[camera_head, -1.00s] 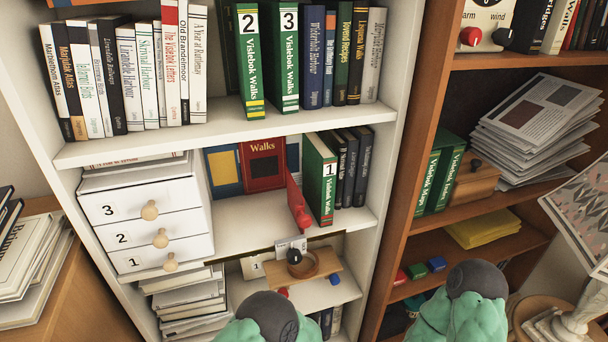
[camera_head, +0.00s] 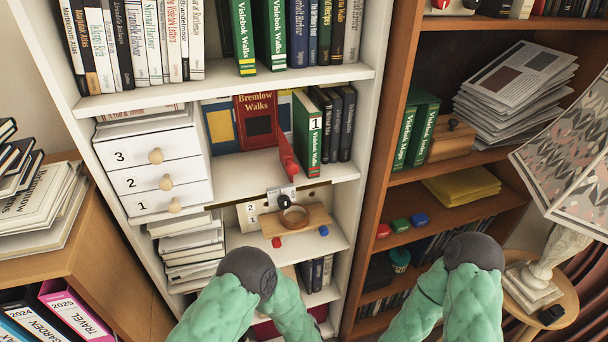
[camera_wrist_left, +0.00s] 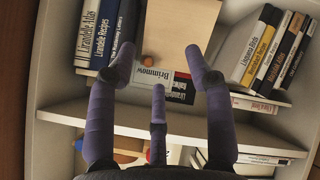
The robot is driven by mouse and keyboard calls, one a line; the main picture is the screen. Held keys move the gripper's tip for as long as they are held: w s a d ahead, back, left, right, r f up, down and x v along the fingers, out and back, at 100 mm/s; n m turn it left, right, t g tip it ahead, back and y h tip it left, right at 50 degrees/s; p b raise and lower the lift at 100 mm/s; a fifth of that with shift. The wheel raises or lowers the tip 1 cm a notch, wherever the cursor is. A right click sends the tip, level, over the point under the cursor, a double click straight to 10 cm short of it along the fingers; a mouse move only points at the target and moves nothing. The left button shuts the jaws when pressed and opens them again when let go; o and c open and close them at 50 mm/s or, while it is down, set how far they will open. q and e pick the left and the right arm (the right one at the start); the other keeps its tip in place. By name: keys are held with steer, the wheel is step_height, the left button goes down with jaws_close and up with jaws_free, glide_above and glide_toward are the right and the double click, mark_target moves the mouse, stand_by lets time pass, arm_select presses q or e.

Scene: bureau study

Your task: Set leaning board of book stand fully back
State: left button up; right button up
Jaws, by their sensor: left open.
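In the left wrist view a pale wooden board (camera_wrist_left: 180,32) with a small orange-brown knob (camera_wrist_left: 149,60) at its lower left edge stands between books; it looks like the leaning board of the book stand. Its tilt is hard to judge. White and dark pieces lettered "Brimmow" (camera_wrist_left: 153,80) show just below it. My left gripper (camera_wrist_left: 158,78) is open, its purple fingers spread in front of the board's lower part, with nothing between them. I cannot tell whether a finger touches. In the head view the gripper is hidden below my left arm, and my right gripper is out of view.
Books flank the board on the left (camera_wrist_left: 102,35) and right (camera_wrist_left: 262,45). A white shelf edge (camera_wrist_left: 150,130) runs below. In the head view, a wooden piece with a ring (camera_head: 295,222) sits on the middle shelf, under a red bookend (camera_head: 287,158).

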arm_select(q)
steer(key=s+a+f+m+g+h, duration=0.1)
steer(key=s+a+m+g+h, duration=0.2)
steer(key=s, duration=0.7)
steer(key=s+a+f+m+g+h+p, duration=0.1)
steer(key=s+a+f+m+g+h, duration=0.1)
steer(key=s+a+m+g, duration=0.3)
steer(key=s+g, duration=0.1)
steer(key=s, duration=0.3)
steer(key=shift+s+a+f+h, duration=0.3)
steer(key=shift+s+h, duration=0.05)
steer(key=shift+h, duration=0.05)
stand_by(0.8)
